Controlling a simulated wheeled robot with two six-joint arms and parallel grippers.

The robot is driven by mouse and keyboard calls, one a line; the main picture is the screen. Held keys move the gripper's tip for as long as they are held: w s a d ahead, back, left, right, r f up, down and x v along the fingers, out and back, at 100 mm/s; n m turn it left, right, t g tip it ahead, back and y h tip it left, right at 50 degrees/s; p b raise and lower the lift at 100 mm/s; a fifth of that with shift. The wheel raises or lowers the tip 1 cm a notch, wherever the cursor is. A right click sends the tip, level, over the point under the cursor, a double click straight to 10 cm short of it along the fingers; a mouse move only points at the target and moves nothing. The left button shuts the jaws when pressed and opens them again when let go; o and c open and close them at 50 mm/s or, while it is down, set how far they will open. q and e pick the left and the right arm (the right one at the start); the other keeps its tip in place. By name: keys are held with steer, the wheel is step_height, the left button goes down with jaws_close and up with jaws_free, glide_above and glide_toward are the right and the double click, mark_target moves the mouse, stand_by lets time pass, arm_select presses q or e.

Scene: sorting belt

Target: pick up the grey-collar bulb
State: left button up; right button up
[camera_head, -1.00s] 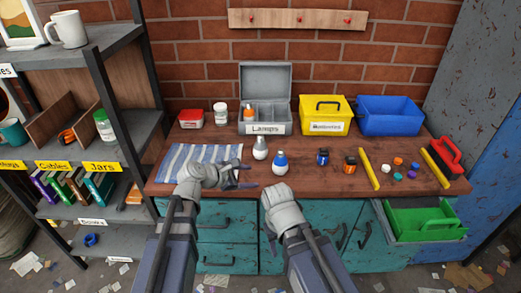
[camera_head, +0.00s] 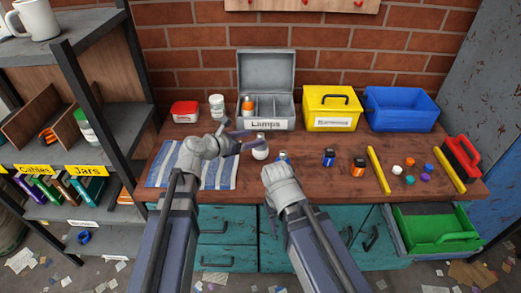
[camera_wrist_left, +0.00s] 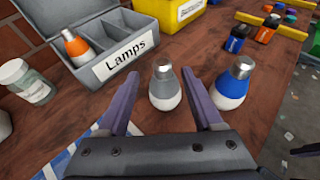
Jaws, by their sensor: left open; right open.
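The grey-collar bulb (camera_head: 260,149) stands upright on the workbench, white below with a grey collar and a metal top. In the left wrist view the grey-collar bulb (camera_wrist_left: 164,90) shows between and just beyond my left fingers. My left gripper (camera_head: 240,136) is open and empty, close to the bulb; it also shows in the left wrist view (camera_wrist_left: 163,76). A blue-collar bulb (camera_wrist_left: 231,84) stands just right of it, outside the right finger; in the head view my right arm partly hides it. My right gripper (camera_head: 270,214) is open, low at the bench's front edge.
The grey Lamps box (camera_head: 267,124) stands open behind the bulbs, with an orange-collar bulb (camera_head: 248,105) in its left compartment. A white jar (camera_head: 217,107) stands left of it. A striped cloth (camera_head: 219,174) lies at left. Yellow (camera_head: 331,105) and blue (camera_head: 400,110) bins stand at back right.

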arm_select(q)
steer(key=shift+b+x, duration=1.35)
steer(key=shift+x, duration=2.5)
steer(key=shift+s+d, duration=0.1)
steer(key=shift+s, duration=0.05)
jaws_close()
steer(key=shift+s, duration=0.1)
